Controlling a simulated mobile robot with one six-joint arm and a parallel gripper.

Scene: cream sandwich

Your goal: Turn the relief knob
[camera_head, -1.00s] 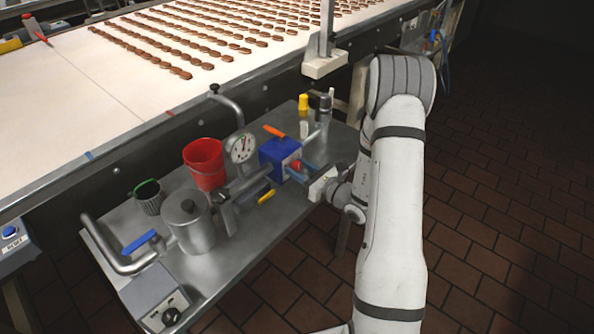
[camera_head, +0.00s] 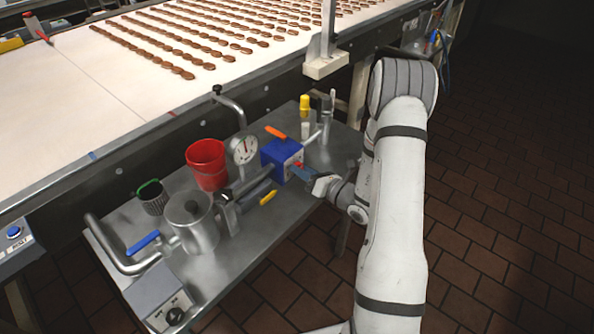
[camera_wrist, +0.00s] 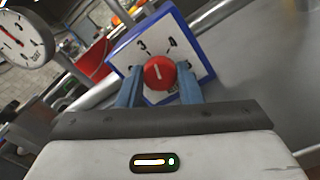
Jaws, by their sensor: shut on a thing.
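The red relief knob (camera_wrist: 159,73) sits on a white dial face with the numerals 3 and 4, on the front of a blue box (camera_wrist: 124,44). My gripper (camera_wrist: 160,84) has one blue finger on each side of the knob and is shut on it. The knob's pale pointer mark points up and slightly left, near the 3. In the head view, my gripper (camera_head: 299,172) reaches the blue box (camera_head: 281,156) from the right, and only a bit of the red knob (camera_head: 298,164) shows there.
A round gauge (camera_head: 241,148) stands left of the box, and an orange lever (camera_head: 275,132) is above it. A red bucket (camera_head: 206,165), a metal pot (camera_head: 191,222) and a yellow-handled lever (camera_head: 268,198) share the metal table. A conveyor with chocolate pieces runs behind.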

